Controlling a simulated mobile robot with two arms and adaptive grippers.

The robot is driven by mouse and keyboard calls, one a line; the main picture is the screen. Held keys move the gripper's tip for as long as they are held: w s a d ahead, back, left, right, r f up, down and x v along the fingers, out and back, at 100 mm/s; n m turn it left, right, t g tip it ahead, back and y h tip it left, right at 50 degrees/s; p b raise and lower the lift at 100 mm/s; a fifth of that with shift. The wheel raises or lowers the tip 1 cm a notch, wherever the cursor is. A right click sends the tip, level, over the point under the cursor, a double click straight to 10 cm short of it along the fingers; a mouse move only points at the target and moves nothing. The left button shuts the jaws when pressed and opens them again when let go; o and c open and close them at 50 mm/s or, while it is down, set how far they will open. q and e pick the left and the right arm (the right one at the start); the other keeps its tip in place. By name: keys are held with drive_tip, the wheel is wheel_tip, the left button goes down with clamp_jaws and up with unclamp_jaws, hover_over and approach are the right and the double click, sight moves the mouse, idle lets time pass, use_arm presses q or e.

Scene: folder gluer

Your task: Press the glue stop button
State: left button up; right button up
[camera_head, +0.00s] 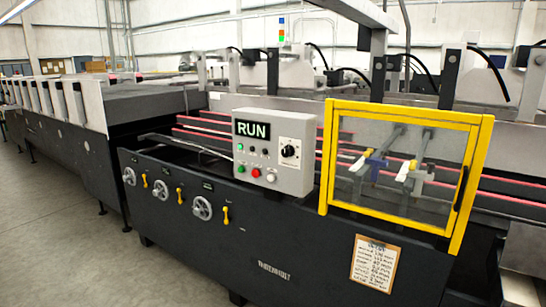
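A grey control box (306,178) stands on the dark front panel of the machine, with a display reading RUN (252,130). Along its lower edge are a green button (240,168), a red button (255,172) and a white button (271,178). Their labels are too small to read, so I cannot tell which one is the glue stop. A round black selector knob (289,151) sits at the upper right of the box face. Small round indicators (251,150) lie below the display. Neither of my grippers is in view.
A yellow-framed clear guard (402,112) stands right of the box, with blue and white fittings visible behind it. Handwheels (202,208) and yellow levers project from the front panel. A paper sheet (375,262) hangs lower right. Floor (60,230) at left is clear.

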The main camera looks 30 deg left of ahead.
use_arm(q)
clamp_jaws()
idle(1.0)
